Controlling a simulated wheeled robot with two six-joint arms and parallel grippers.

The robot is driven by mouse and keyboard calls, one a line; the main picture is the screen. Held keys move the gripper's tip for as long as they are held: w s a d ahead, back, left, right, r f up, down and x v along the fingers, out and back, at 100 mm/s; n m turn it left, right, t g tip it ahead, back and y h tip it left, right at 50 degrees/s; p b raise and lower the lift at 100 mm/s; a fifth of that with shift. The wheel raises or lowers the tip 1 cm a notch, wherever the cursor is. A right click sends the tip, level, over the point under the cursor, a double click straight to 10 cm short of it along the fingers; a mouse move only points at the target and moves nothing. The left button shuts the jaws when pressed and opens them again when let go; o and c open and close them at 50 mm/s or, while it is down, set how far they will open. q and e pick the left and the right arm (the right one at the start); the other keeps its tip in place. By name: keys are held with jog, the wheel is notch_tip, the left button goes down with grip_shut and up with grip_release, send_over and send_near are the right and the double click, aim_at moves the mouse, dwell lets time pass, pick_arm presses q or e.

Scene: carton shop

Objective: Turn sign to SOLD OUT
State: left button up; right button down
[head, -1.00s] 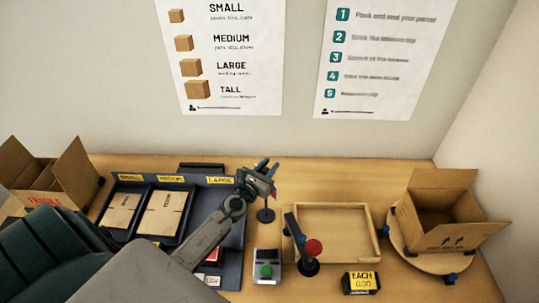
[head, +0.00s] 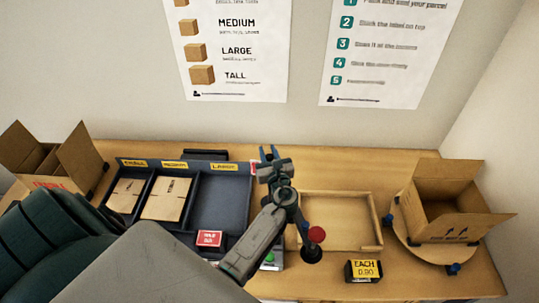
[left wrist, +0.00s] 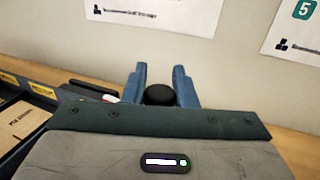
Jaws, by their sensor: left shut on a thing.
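My left gripper (head: 268,154) is at the middle of the bench near the back wall, its fingers pointing away from me. In the left wrist view its blue fingers stand either side of a round black knob (left wrist: 160,95), and it is shut on this knob. A small red-and-white edge of the sign (head: 253,168) shows just left of the gripper; it also shows in the left wrist view (left wrist: 108,98). The sign's face and stand are mostly hidden by my gripper and arm, so its wording cannot be read. My right gripper is not in view.
Left of my arm is a dark divided tray (head: 222,200) with flat cartons and a red label card (head: 210,240). To the right are a red-topped lever (head: 316,235), a shallow wooden tray (head: 378,222), a price block (head: 364,271) and an open carton (head: 452,213) on a turntable.

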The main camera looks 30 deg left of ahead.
pick_arm(q)
jog(key=shift+r+n+g+y, duration=0.1)
jog(key=shift+n+g+y, duration=0.4)
jog(key=shift+g, duration=0.1)
jog(key=shift+a, duration=0.1)
jog(key=o, duration=1)
jog(key=shift+c, duration=0.2)
jog(key=shift+s, duration=0.1)
